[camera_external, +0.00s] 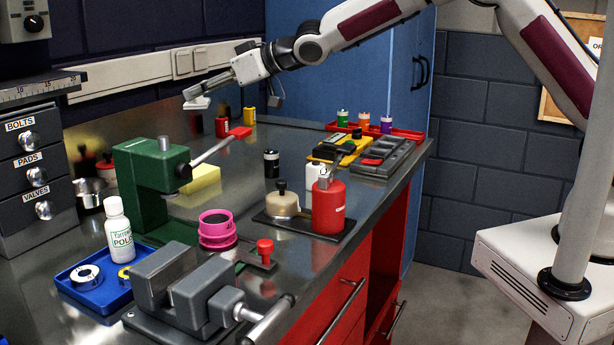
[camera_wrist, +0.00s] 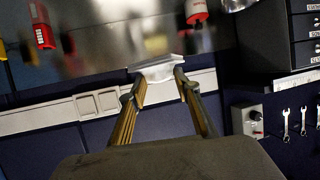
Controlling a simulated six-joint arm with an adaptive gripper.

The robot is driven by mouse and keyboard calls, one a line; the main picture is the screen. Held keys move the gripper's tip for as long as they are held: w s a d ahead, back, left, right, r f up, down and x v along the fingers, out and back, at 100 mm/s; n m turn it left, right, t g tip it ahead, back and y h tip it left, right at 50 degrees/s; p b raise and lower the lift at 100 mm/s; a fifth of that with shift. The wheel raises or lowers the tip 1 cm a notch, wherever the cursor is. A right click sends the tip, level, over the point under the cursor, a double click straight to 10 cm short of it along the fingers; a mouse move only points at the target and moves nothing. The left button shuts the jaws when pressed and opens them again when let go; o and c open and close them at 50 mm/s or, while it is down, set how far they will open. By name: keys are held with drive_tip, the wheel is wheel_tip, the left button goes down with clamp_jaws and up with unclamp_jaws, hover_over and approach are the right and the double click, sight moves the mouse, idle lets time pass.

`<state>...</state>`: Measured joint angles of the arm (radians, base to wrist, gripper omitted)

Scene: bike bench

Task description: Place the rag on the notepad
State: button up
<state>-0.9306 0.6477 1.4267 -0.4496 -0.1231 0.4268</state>
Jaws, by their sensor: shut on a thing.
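My gripper (camera_external: 188,95) is raised above the back of the bench at the left, near the wall. It is shut on a small, pale folded thing that looks like the rag (camera_external: 197,104). The rag (camera_wrist: 158,68) also shows in the wrist view, between the tips of my gripper (camera_wrist: 157,86), clear of the bench. A pale yellow block (camera_external: 203,178) lies on the bench behind the green press. It may be the notepad, but I cannot tell for sure; the press partly hides it.
The green press (camera_external: 152,180) and its lever stand left of centre. A vise (camera_external: 190,292), a blue tray (camera_external: 92,287) and a white bottle (camera_external: 118,230) are in front. A red canister (camera_external: 328,205) stands right of centre. Red and yellow containers stand at the back.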

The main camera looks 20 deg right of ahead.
sight(189, 108)
drive_tip(key=shift+s+a+f+n+g+y, duration=0.15)
drive_tip(key=shift+s+a+f+n+g, duration=0.15)
drive_tip(key=shift+s+a, duration=0.35)
drive_tip(key=shift+s+a+f+n+g+y, duration=0.2)
drive_tip(key=shift+s+a+n+g, duration=0.2)
drive_tip(key=shift+s, duration=0.3)
drive_tip(key=shift+s+a+f+n+g, duration=0.25)
drive_tip(key=shift+s+a+f, duration=0.15)
drive_tip(key=shift+s, duration=0.15)
drive_tip(key=shift+s+a+f+n+g, duration=0.25)
drive_tip(key=shift+s+f, duration=0.1)
drive_tip(key=shift+s, duration=0.15)
drive_tip(key=shift+f+y, duration=0.15)
drive_tip(key=shift+y, duration=0.1)
drive_tip(key=shift+f, duration=2.95)
drive_tip(key=shift+f, duration=1.9)
drive_tip(key=shift+f, duration=0.1)
drive_tip(key=o, duration=0.9)
drive_tip(key=shift+o, duration=0.2)
